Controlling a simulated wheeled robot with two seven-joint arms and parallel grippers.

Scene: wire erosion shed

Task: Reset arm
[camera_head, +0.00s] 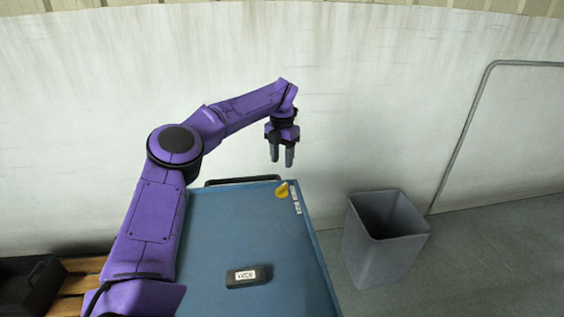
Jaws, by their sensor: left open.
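My left gripper (282,155) hangs in the air above the far end of a blue cart top (235,230), its fingers pointing down. It is open, with nothing between the two fingers. My purple left arm comes in from the lower left and reaches over the cart's left side. My right gripper is not in this view.
A small black labelled block (262,281) lies on the cart top. A yellow item (282,189) sits near its far right corner. A grey bin (374,255) stands on the floor to the right. A black crate (30,280) is at the lower left. A pale wall (390,90) stands behind.

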